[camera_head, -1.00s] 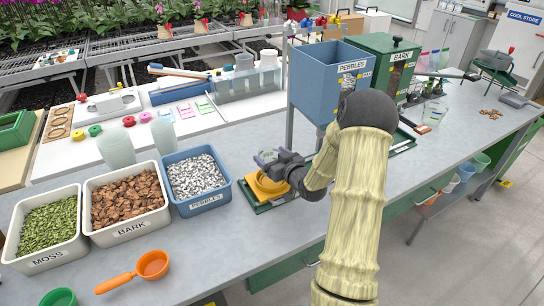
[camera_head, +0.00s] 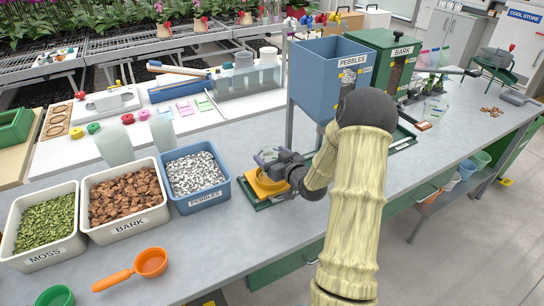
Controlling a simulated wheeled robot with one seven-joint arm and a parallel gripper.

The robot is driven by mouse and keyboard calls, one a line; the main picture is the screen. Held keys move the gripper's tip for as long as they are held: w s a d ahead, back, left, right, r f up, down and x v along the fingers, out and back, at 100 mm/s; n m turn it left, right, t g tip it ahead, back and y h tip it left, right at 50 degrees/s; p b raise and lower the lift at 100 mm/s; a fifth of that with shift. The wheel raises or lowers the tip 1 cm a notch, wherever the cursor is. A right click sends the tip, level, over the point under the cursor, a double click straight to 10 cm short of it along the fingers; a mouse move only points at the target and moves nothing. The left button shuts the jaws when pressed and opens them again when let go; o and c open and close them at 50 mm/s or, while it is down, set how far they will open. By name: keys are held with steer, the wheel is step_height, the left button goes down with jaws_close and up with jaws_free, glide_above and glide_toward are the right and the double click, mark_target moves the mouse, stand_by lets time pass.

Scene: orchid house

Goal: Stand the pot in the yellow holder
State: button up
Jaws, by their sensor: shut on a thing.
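The yellow holder (camera_head: 262,186) sits on a green tray (camera_head: 252,200) on the grey bench, just right of the pebbles bin. My gripper (camera_head: 272,160) is over the holder, reaching in from the right. It is shut on a small clear pot (camera_head: 265,155), of which only a greyish upper part shows. The pot is above or inside the holder's ring; I cannot tell whether it touches the holder. My gripper and wrist hide part of the holder's right side.
Bins of moss (camera_head: 45,228), bark (camera_head: 125,200) and pebbles (camera_head: 196,174) stand at left. An orange scoop (camera_head: 151,263) lies in front. A blue pebbles hopper (camera_head: 325,75) rises behind my wrist.

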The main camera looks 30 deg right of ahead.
steer(key=shift+f, duration=0.4)
steer(key=shift+f+b, duration=0.35)
steer(key=shift+b, duration=0.3)
steer(key=shift+s+d+r, duration=0.1)
steer(key=shift+f+b, duration=0.7)
steer(key=shift+f, duration=0.2)
stand_by(0.5)
steer(key=shift+f, duration=0.15)
stand_by(0.4)
steer(key=o, duration=1)
